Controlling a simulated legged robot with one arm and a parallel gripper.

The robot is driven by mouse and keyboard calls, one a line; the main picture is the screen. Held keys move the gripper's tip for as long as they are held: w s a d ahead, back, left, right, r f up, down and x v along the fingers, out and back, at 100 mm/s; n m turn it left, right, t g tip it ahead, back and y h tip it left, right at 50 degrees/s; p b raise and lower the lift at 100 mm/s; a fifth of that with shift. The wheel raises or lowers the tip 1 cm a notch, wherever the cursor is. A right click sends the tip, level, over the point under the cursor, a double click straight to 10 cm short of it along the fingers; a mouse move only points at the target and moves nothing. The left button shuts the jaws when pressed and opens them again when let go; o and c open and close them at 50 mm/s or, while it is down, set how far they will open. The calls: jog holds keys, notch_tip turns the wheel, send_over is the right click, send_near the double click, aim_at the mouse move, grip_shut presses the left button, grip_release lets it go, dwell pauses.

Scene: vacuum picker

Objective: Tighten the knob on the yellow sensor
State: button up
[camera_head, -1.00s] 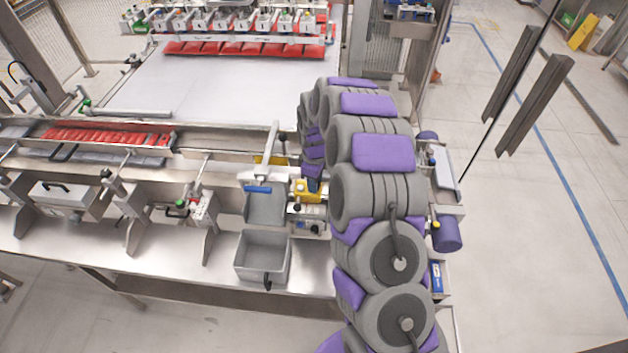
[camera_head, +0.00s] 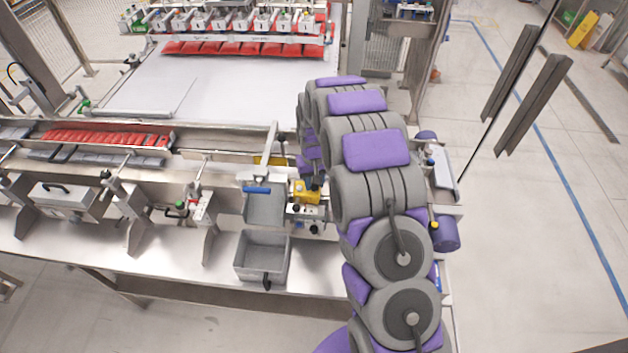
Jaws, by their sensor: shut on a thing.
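The yellow sensor (camera_head: 308,196) sits on a metal bracket at the middle of the machine's front edge, just left of my arm. My gripper (camera_head: 316,183) is at the sensor's upper right side, small and partly hidden by my own arm. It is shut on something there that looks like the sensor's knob. The knob itself is too small and covered to make out clearly.
A grey bin (camera_head: 262,258) stands on the steel ledge below and left of the sensor. A clamp with a blue handle (camera_head: 257,190) is close on the left. Red packets (camera_head: 105,135) lie in a lane at left. The floor at right is open.

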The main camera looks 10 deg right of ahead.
jog(key=shift+m, duration=2)
jog(key=o, duration=1.1)
jog(key=shift+a, duration=0.25)
jog(key=shift+c, duration=0.2)
jog(key=shift+d+r, duration=0.15)
jog(key=shift+r, duration=0.4)
notch_tip(320, 180, up, 16)
jog(key=shift+a, duration=0.2)
jog(key=shift+r, duration=0.1)
